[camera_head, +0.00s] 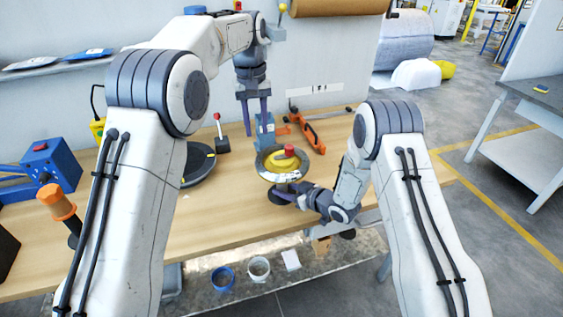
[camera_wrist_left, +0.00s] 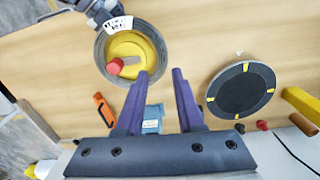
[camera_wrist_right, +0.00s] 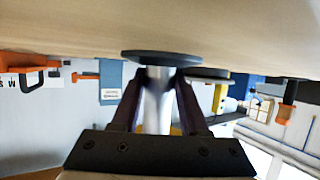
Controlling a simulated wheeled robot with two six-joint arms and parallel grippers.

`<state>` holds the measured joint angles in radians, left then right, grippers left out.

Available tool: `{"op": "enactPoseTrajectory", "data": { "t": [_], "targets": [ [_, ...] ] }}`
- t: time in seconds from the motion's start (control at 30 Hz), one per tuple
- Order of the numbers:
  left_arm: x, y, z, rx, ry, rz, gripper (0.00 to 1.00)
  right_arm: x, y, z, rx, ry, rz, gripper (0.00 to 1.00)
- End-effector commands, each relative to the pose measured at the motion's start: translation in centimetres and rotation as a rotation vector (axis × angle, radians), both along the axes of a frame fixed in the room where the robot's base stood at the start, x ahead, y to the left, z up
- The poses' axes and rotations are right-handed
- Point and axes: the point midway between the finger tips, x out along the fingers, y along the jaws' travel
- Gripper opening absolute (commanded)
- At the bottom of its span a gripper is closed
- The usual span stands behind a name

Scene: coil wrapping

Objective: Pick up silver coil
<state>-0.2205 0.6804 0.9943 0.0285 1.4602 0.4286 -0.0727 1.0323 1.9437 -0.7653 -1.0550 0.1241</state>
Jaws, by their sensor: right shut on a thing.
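The silver coil (camera_head: 262,165) is a grey ring around a yellow centre with a red knob (camera_head: 289,150). It sits raised on a stand near the table's right part. The coil also shows from above in the left wrist view (camera_wrist_left: 101,58). My right gripper (camera_head: 292,192) is below the coil's front. In the right wrist view it is shut on the stand's silver post (camera_wrist_right: 158,105), close to the dark round base (camera_wrist_right: 160,57). My left gripper (camera_head: 254,98) is open and empty, pointing down above the table behind the coil.
A black turntable disc (camera_wrist_left: 240,92) with yellow marks lies left of the coil. An orange tool (camera_head: 314,136) and a blue block (camera_head: 265,130) are behind it. A blue machine (camera_head: 48,162) and an orange-handled tool (camera_head: 57,203) stand at the left. The front-centre tabletop is clear.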

Motion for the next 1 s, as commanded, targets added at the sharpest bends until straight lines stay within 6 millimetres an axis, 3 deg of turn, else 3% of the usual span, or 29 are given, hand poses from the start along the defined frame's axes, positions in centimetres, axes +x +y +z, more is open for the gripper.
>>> {"op": "enactPoseTrajectory", "data": {
  "t": [0.17, 0.5, 0.73, 1.0],
  "targets": [
    [0.0, 0.1, -0.1, 0.029, 0.003, 0.092, 0.37, 0.1, 0.0, 0.1, 0.001, -0.002, -0.001, 0.0],
    [0.0, 0.2, -5.5, 0.031, 0.006, 0.103, 0.37, 0.1, 0.0, 0.1, 0.001, -0.002, -0.001, 0.0],
    [0.1, 0.1, -7.2, 0.03, 0.003, 0.102, 0.37, 0.1, 0.0, 0.1, 0.002, -0.002, -0.001, 0.0],
    [0.2, 0.0, -11.0, 0.029, 0.004, 0.101, 0.37, 0.1, 0.0, 0.1, 0.001, -0.003, -0.001, 0.0]
  ]
}}
